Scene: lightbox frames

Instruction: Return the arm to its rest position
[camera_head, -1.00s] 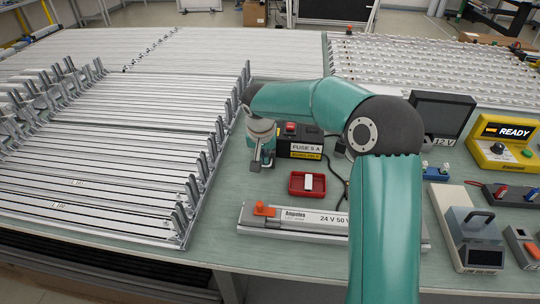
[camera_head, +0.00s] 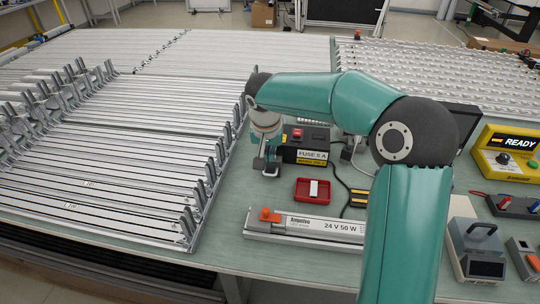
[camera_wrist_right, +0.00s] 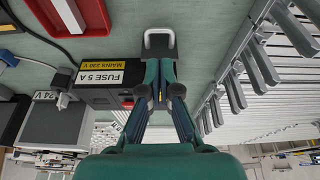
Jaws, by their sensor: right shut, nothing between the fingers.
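My right arm comes in from the lower right of the head view and bends over the bench to the left. Its right gripper (camera_head: 268,165) points down over the bench, between the aluminium frames and the black fuse box (camera_head: 303,144). In the right wrist view the gripper (camera_wrist_right: 159,98) has its two fingers together with nothing between them. A pale loop shows at the fingertips; I cannot tell whether it belongs to the gripper. The fuse box (camera_wrist_right: 105,95) is close beside the fingers there. My left gripper is in neither view.
Stacked aluminium frames (camera_head: 120,150) fill the left. A red tray (camera_head: 300,190) and a long power supply (camera_head: 305,227) lie in front of the fuse box. A yellow READY box (camera_head: 505,155) and a grey meter (camera_head: 477,250) stand at right. Cables run behind the tray.

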